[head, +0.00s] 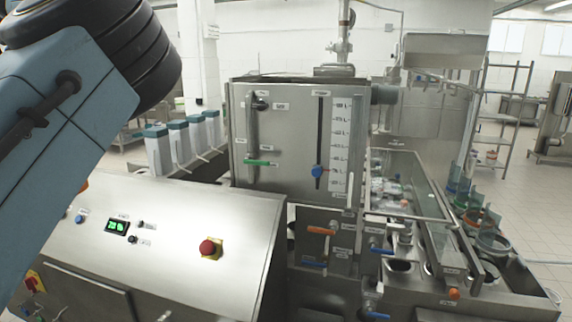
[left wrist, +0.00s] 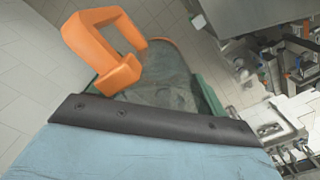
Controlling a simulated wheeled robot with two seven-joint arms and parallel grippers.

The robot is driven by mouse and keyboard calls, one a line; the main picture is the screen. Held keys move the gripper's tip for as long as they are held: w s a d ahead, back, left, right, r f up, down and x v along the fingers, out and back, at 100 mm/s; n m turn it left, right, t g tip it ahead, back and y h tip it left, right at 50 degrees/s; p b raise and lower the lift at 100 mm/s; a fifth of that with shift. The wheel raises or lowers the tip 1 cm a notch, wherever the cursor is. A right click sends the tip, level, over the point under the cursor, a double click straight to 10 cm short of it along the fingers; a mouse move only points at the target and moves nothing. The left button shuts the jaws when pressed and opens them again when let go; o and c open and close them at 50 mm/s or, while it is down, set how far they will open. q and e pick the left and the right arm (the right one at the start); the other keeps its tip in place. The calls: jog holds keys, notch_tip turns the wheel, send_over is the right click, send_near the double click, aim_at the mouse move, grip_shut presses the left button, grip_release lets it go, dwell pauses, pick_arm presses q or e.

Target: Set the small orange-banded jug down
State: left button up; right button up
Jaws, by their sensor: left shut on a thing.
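In the left wrist view my left gripper (left wrist: 155,118) shows as a blue body with a black bar across it; its fingertips are hidden. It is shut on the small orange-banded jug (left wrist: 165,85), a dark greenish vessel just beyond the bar. A thick orange handle (left wrist: 82,48) stands out on its left side, and a thin orange edge shows along its top. The jug is off the floor, held in the air, and I cannot tell what it holds. My right gripper is not in view.
The steel filling machine (head: 285,130) stands in the middle, with the control panel (head: 165,225) and its red stop button (head: 208,248) in front. Several jugs (head: 493,240) with coloured bands stand at the right. White-and-teal containers (head: 158,150) line the back left.

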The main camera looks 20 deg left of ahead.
pick_arm(q)
jog(key=a+f+m, duration=0.9)
jog(key=a+m, duration=0.4)
jog(key=m, duration=0.4)
jog(key=w+f+m, duration=0.4)
jog(key=f, duration=0.5)
jog(key=w+f+m, duration=0.4)
jog(key=f, duration=0.5)
jog(key=w+d+f+m, duration=0.2)
jog(key=w+d, duration=0.2)
jog(key=d, duration=0.4)
jog(key=w+d+f+m, duration=0.2)
jog(key=w+d+f, duration=0.15)
jog(key=d, duration=0.45)
jog(key=w+d+r+m, duration=0.1)
jog(key=d+r+m, duration=0.3)
jog(key=d+r, duration=0.6)
jog(key=s+d+f+m, duration=0.3)
jog(key=s+d+m, duration=0.3)
jog(key=d, duration=0.5)
jog(key=s+d+f+m, duration=0.4)
jog(key=s+f, duration=0.1)
jog(key=s, duration=0.3)
notch_tip(320, 180, down, 17)
jog(key=b, duration=1.8)
jog(key=shift+w+f, duration=0.15)
jog(key=shift+w, duration=0.2)
